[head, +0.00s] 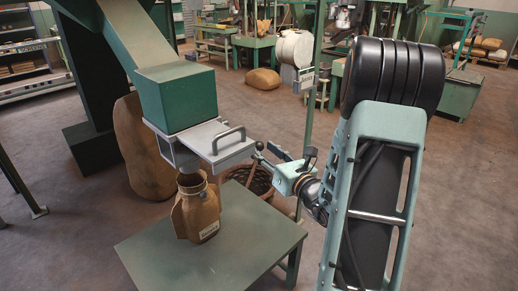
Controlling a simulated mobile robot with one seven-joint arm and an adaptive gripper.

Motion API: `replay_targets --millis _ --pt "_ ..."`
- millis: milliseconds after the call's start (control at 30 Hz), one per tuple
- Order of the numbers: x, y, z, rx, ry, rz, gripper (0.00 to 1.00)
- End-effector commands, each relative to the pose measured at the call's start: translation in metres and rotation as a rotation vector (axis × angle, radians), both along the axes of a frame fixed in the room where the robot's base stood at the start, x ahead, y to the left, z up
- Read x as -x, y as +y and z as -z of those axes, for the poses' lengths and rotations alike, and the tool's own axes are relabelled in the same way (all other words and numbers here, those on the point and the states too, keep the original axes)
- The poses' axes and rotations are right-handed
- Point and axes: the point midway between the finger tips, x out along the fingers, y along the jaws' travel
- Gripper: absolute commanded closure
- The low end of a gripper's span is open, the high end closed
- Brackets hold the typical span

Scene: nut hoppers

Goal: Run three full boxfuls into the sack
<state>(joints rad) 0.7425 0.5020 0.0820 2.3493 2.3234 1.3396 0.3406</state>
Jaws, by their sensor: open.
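A green hopper chute (178,95) comes down from the upper left. Under it is a grey metal slide drawer (190,155) with a raised bar handle (228,138) on its top plate. A brown sack (200,212) with a pale label stands upright on a green table (265,245), its open neck just below the drawer. What is inside the drawer and the sack is hidden. My gripper (271,154) is open, to the right of the drawer and handle. Its dark fingers point left toward the drawer's right end; I cannot tell whether they touch it.
A wicker basket (250,180) stands on the floor behind the table. A large brown sack (140,150) stands behind the chute. A thin green post (312,100) rises behind my gripper. Open floor lies left of the table; workbenches are farther back.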

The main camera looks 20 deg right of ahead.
Motion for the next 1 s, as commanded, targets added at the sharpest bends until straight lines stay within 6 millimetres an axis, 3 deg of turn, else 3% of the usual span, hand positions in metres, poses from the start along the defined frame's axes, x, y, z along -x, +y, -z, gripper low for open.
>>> replay_targets --millis 200,533,900,1000 --pt "-0.023 0.003 0.0 0.001 -0.001 -0.002 0.6" --pt "-0.027 0.004 0.0 0.0 0.0 -0.001 0.6" --pt "-0.027 0.004 0.0 0.001 0.0 -0.001 0.99" --pt "-0.027 0.004 0.0 0.001 0.0 -0.001 1.0"
